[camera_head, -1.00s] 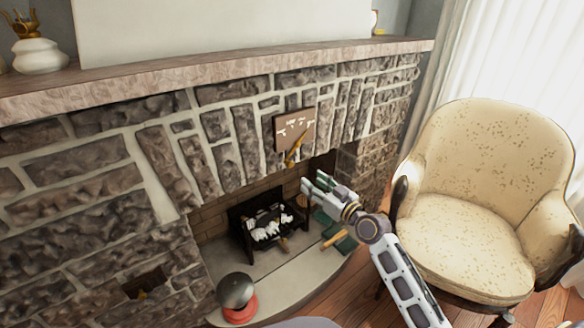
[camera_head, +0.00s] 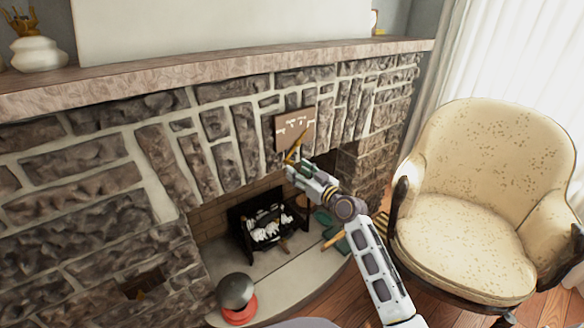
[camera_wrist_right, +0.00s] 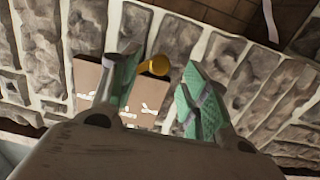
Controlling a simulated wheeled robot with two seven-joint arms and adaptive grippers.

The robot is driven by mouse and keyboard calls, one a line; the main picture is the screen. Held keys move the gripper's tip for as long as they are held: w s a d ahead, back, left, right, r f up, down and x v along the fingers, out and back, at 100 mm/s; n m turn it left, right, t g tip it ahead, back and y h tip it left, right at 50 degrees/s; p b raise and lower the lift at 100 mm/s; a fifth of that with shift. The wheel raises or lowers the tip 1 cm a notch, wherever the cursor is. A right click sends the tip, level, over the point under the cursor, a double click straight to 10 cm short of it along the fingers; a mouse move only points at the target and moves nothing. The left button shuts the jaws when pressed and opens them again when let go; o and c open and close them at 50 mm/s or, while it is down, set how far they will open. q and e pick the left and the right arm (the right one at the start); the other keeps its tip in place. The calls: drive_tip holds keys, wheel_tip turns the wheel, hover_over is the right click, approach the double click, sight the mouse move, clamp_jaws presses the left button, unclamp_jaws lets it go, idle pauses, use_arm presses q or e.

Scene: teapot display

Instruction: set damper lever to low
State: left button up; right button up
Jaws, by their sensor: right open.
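The brass damper lever (camera_head: 296,147) slants down to the left across a brown plate (camera_head: 290,124) with white markings, on the stone above the firebox. The markings are too small to read. My right gripper (camera_head: 297,170) is open just below the lever's lower end. In the right wrist view, the lever's round brass end (camera_wrist_right: 155,65) shows between the open green-padded fingers (camera_wrist_right: 162,88), with the plate (camera_wrist_right: 88,78) behind the left finger. I cannot tell whether a finger touches the lever. My left gripper is not in view.
The stone mantel shelf (camera_head: 200,76) runs above the plate. A black grate (camera_head: 240,218) stands in the firebox below. A dark round pot on a red base (camera_head: 238,312) sits on the hearth. A cream armchair (camera_head: 470,190) stands to the right.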

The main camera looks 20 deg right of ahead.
sight(291, 165)
drive_tip(key=shift+x, duration=2.1)
clamp_jaws()
